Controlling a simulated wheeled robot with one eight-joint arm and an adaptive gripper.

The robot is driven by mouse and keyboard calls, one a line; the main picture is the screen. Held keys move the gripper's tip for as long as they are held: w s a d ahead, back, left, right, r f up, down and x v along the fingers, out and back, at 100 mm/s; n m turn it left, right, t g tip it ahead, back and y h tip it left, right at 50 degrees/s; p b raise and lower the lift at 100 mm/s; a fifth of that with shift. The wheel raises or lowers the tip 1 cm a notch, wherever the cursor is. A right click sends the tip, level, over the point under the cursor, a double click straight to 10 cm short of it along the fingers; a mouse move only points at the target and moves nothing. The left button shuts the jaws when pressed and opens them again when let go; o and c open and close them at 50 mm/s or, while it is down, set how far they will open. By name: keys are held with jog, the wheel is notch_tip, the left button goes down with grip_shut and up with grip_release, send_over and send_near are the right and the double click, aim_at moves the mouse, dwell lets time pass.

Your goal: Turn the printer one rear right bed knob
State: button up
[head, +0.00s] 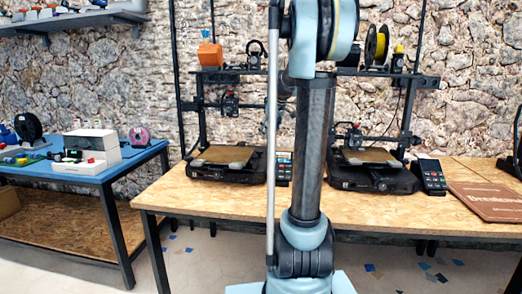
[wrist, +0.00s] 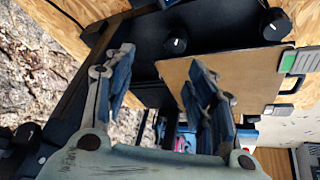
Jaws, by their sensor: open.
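Two black printers stand on a wooden table in the head view, one at left (head: 226,172) and one at right (head: 372,176). Which is printer one, I cannot tell. My gripper is outside the head view. In the wrist view my gripper (wrist: 160,55) is open and empty, its two fingers apart. Beyond the fingertips is a black printer base with a tan bed plate (wrist: 240,82). A round black knob with a white mark (wrist: 175,42) shows beyond the gap between the fingers. Another black knob (wrist: 275,24) is farther right. Which is the rear right bed knob, I cannot tell.
A dark frame bar (wrist: 75,95) runs close beside the left finger. Spools and an orange item (head: 210,53) sit atop the printers. A control box (head: 430,174) and brown board (head: 484,200) lie at right. A blue table (head: 85,178) stands left.

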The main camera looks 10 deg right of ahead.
jog(key=w+d+r+n+g+y, duration=0.1)
jog(key=d+r+n+g+y, duration=0.15)
jog(key=r+n, duration=0.35)
jog(key=n+g, duration=0.1)
send_near(260, 151)
jog(key=shift+h, duration=0.25)
jog(key=x, duration=0.8)
jog(key=shift+w+a, duration=0.25)
jog(key=shift+w, duration=0.1)
jog(key=c, duration=1.1)
